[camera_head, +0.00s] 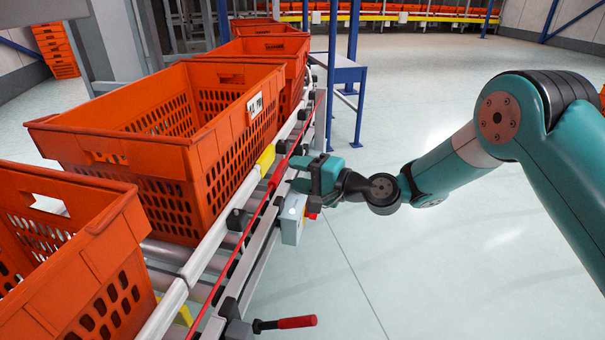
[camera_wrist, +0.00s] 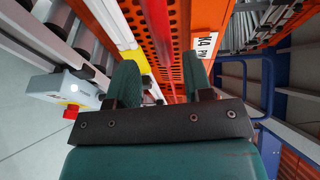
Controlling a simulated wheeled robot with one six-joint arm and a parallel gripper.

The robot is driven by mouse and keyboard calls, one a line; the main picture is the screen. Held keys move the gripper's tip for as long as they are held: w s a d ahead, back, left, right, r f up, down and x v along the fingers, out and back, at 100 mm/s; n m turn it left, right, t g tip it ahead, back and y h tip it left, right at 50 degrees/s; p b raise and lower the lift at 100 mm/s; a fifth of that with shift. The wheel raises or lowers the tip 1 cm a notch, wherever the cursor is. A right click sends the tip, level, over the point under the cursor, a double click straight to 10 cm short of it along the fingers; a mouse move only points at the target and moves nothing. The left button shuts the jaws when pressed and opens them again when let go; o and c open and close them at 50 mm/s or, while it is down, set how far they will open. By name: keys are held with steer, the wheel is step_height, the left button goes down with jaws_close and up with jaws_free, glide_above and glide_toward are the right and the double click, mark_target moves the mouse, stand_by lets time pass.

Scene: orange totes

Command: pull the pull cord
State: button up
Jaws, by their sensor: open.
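The pull cord (camera_head: 238,265) is a thin red line running along the side rail of the roller conveyor. In the wrist view the cord (camera_wrist: 158,22) shows as a red band running between my two fingers. My gripper (camera_head: 296,172) is at the rail from the right side, with its fingers pointing at the cord. In the wrist view the gripper (camera_wrist: 158,75) is open, with a gap on both sides of the cord. I cannot tell how deep the cord sits between the fingers. The fingertips are partly hidden in the head view.
Orange totes (camera_head: 195,160) stand in a row on the conveyor, close beyond the cord. A grey box (camera_head: 292,222) with a red button is mounted just below my gripper. A red-handled lever (camera_head: 296,322) sticks out lower down. A blue-legged stand (camera_head: 347,75) is behind. The floor at right is clear.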

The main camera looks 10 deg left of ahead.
steer(key=shift+d, duration=0.15)
steer(key=b+v, duration=0.2)
steer(key=v, duration=1.5)
steer(key=shift+s, duration=0.1)
